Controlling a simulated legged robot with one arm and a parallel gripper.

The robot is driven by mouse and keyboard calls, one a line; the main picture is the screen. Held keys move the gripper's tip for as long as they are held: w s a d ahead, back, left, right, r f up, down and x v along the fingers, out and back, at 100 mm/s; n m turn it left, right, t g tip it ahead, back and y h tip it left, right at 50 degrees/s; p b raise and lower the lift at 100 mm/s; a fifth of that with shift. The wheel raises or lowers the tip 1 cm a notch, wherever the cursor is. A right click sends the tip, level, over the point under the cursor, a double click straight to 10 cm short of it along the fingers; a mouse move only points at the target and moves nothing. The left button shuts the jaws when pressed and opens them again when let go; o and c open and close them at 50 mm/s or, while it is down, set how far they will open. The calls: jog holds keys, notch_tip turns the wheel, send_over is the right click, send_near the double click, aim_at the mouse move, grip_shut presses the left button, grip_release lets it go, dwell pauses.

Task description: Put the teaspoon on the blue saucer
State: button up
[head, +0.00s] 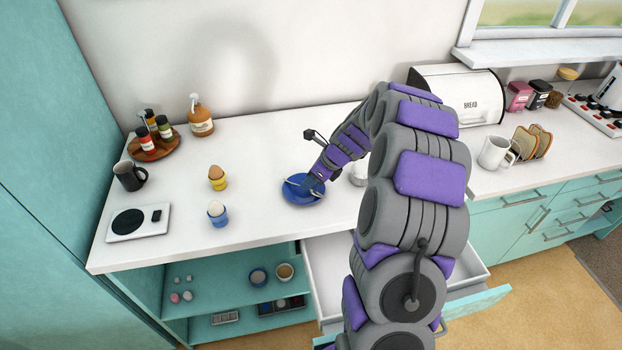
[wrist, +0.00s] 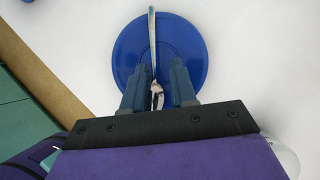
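The blue saucer (head: 299,198) sits on the white counter, and it fills the middle of the wrist view (wrist: 195,48). The teaspoon (wrist: 153,40) lies over the saucer, one end reaching past the far rim in the wrist view. In the head view a pale bit of the teaspoon (head: 292,182) shows at the saucer's left side. My gripper (wrist: 160,75) is over the saucer, its fingers apart on either side of the teaspoon with blue showing between. In the head view my gripper (head: 311,183) partly hides the saucer.
Two egg cups with eggs (head: 217,178) (head: 217,214) stand left of the saucer. A dark mug (head: 129,176) and a kitchen scale (head: 138,222) are farther left. A drawer (head: 325,270) is open below the counter. A white mug (head: 494,153) and bread box (head: 460,98) are right.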

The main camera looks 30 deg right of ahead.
jog(key=p+v, duration=0.3)
jog(key=v, duration=0.9)
jog(key=s+a+r+n+g, duration=0.2)
jog(key=s+a+r+n, duration=0.1)
jog(key=s+a+n, duration=0.5)
jog(key=s+a+r+n+g, duration=0.25)
jog(key=s+a+n, duration=0.3)
jog(key=a, duration=0.55)
jog(key=s+a+n+g+h, duration=0.1)
jog(key=s+a+n+h, duration=0.1)
jog(key=s+n, duration=0.5)
jog(key=s+a+n+g+h, duration=0.1)
jog(key=s+a+n+h, duration=0.1)
jog(key=s+n, duration=0.6)
jog(key=s, duration=0.6)
jog(key=shift+s, duration=0.2)
jog(key=shift+a+f, duration=0.1)
jog(key=shift+f, duration=0.05)
